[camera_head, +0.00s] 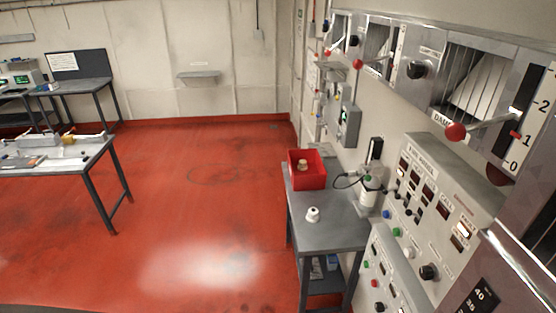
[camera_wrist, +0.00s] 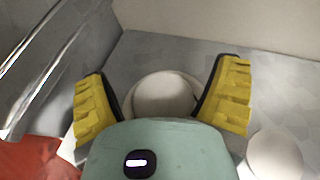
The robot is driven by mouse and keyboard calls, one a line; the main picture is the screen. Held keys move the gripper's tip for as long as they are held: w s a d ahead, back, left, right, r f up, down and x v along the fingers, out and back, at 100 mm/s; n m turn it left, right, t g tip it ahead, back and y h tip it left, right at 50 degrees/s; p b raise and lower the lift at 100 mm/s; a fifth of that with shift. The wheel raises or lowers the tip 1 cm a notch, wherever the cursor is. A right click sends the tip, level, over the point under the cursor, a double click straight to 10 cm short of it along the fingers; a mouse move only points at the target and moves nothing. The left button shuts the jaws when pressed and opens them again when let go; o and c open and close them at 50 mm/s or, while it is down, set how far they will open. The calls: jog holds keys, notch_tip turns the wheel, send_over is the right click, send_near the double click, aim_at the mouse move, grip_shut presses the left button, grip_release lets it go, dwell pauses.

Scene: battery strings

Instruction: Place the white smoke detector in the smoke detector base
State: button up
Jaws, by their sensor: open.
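My gripper (camera_wrist: 162,76) shows in the wrist view with its two yellow-padded fingers spread wide. A round, pale white disc-like object (camera_wrist: 165,94) lies on a grey surface between the fingers, with its lower part hidden by my gripper's body. I cannot tell whether the fingers touch it. A second smooth white round object (camera_wrist: 275,155) is at the lower right, outside the right finger. I cannot tell which of the two is the smoke detector and which is the base. In the head view a small white round object (camera_head: 313,215) sits on a grey side table (camera_head: 335,236); my gripper is not seen there.
A red bin (camera_head: 307,170) with a small pale item inside stands at the table's back. A white bottle-like device (camera_head: 370,190) stands at its right. Control panels (camera_head: 430,195) line the right wall. Red floor (camera_head: 210,220) is open to the left, before a workbench (camera_head: 60,155).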

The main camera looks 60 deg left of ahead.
jog(key=b+v, duration=0.9)
jog(key=v, duration=0.1)
jog(key=shift+f, duration=0.3)
jog(key=shift+b+v, duration=0.7)
jog(key=shift+v, duration=0.2)
jog(key=shift+w+r, duration=0.1)
